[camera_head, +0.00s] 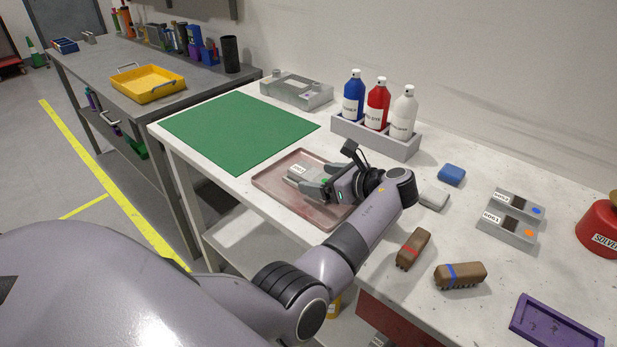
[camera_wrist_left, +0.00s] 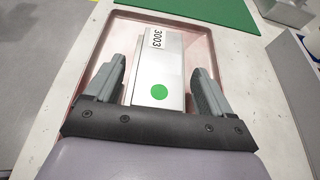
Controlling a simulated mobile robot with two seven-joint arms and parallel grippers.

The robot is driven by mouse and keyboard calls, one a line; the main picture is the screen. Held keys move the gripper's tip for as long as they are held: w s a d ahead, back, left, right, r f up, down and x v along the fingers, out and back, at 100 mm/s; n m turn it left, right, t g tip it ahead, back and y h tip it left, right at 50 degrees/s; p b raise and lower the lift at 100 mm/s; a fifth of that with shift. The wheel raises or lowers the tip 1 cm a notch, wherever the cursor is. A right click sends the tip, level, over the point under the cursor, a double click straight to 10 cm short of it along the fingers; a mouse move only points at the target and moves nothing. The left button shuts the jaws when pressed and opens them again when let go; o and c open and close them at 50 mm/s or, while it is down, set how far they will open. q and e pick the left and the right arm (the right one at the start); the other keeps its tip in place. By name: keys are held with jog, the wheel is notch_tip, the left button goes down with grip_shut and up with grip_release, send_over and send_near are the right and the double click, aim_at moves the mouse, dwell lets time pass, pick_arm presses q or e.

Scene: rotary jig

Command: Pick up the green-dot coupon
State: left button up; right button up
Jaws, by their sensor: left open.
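The green-dot coupon (camera_wrist_left: 160,65) is a grey metal block with a white label reading 3003 and a green dot. It lies in the pinkish tray (camera_head: 270,184), and part of it also shows in the head view (camera_head: 304,172). My left gripper (camera_head: 315,188) is open over the tray. In the left wrist view its two fingers (camera_wrist_left: 158,85) stand on either side of the coupon, with a visible gap on each side. I cannot tell how far above the tray floor the fingertips are. My right gripper is not in view.
A green mat (camera_head: 240,130) lies left of the tray. A bottle rack (camera_head: 378,137) with blue, red and white bottles stands behind it. Two more coupons (camera_head: 514,218), brushes (camera_head: 460,275), a blue sponge (camera_head: 452,175) and a purple tray (camera_head: 555,325) lie to the right.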

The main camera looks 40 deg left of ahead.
pick_arm(q)
jog(key=shift+d, duration=0.1)
jog(key=c, duration=1.1)
jog(key=shift+r, duration=0.1)
jog(key=shift+c, duration=0.2)
